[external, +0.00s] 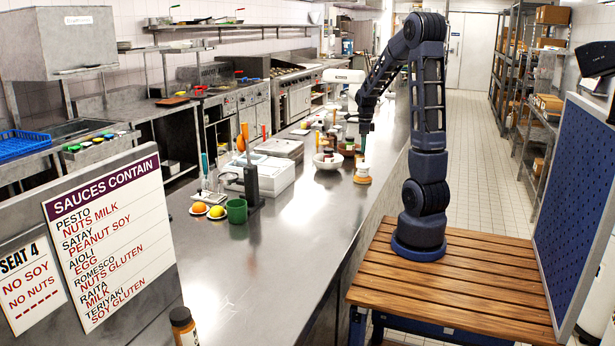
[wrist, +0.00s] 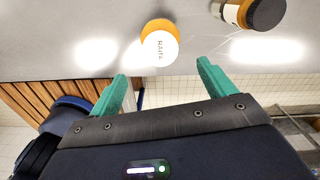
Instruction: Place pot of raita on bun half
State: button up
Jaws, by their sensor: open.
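In the external view the white pot (external: 362,171) stands upright on a tan round base (external: 362,180) on the steel counter, small in the picture. My gripper (wrist: 162,68) is open, its two green fingers apart and clear of the pot. In the external view my gripper (external: 363,145) is just above the pot.
A jar with a dark lid (wrist: 266,12) is near the pot in the wrist view. A white bowl (external: 327,161) stands just left of the pot. A green mug (external: 236,211) and fruit plates are further left.

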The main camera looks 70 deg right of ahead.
jog(key=w+a+r+n+t, duration=0.1)
jog(key=a+r+n, duration=0.5)
jog(key=a, duration=0.4)
jog(key=w+a+r+n+t, duration=0.1)
jog(key=a+r+n, duration=0.3)
jog(key=a+n, duration=0.55)
jog(key=s+a+r+n+t, duration=0.1)
jog(key=s+a+r+n, duration=0.1)
jog(key=s+a+n, duration=0.3)
jog(key=s+a+r+n+t, duration=0.1)
jog(key=s+a+n, duration=0.4)
jog(key=a+n, duration=0.8)
jog(key=shift+a+r+t, duration=0.3)
jog(key=shift+a+r, duration=0.05)
jog(key=shift+a, duration=0.2)
